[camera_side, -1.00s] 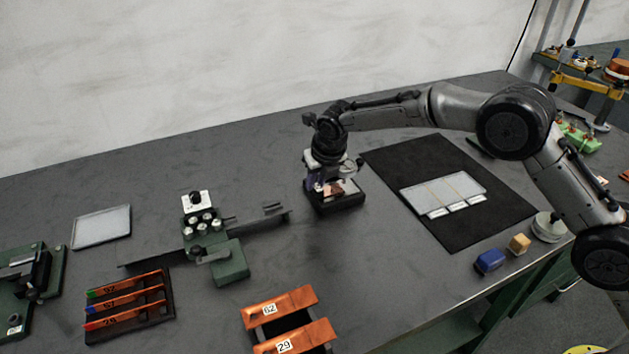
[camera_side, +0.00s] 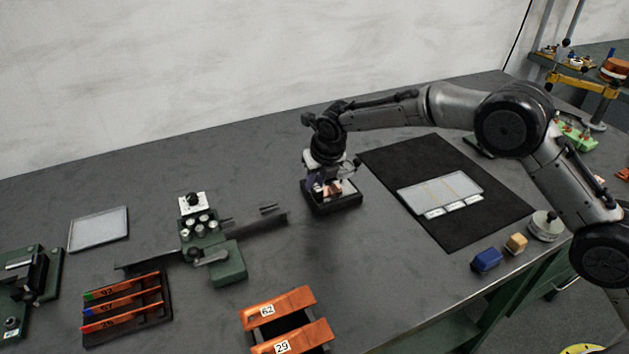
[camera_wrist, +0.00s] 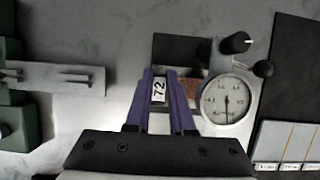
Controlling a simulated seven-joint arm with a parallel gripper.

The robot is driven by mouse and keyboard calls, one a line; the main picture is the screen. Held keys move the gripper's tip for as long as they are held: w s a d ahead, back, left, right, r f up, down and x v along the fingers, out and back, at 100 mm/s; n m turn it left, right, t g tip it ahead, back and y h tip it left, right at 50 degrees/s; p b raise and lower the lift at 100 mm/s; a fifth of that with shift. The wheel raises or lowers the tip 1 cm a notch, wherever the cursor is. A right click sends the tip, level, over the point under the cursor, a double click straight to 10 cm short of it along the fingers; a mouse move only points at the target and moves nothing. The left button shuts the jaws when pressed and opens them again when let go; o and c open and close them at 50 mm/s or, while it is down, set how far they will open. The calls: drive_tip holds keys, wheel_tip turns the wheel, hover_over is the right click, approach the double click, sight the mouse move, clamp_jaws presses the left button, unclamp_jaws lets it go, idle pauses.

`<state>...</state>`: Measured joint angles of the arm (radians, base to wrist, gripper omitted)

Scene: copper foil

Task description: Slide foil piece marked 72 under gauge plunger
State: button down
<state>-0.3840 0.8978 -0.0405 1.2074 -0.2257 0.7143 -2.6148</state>
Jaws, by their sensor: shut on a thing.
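My gripper (camera_wrist: 160,103) is shut on the foil piece marked 72 (camera_wrist: 159,90), whose white label shows between the purple fingers in the wrist view. A strip of copper shows to the right of the fingers, running towards the dial gauge (camera_wrist: 227,100). The gauge has a round white dial and stands on a dark base (camera_side: 334,203). In the side view my gripper (camera_side: 318,187) is low at the gauge's left side, and copper shows at the gauge. The plunger is hidden under the dial, so I cannot tell whether the foil lies under it.
A green shear-like fixture with a long bar (camera_side: 268,221) stands left of the gauge. A black mat with a sectioned white tray (camera_side: 441,191) lies to the right. Copper pieces marked 62 (camera_side: 290,300) and 29 (camera_side: 310,335) lie in front, near a rack (camera_side: 158,325) of strips.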

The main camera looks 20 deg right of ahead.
drive_tip(key=shift+d, duration=0.85)
idle(0.8)
drive_tip(key=c, duration=1.1)
unclamp_jaws()
drive_tip(key=shift+d, duration=0.1)
drive_tip(key=shift+w+r, duration=0.1)
drive_tip(key=shift+r, duration=1.6)
drive_tip(key=o, duration=0.5)
drive_tip(key=shift+f, duration=0.1)
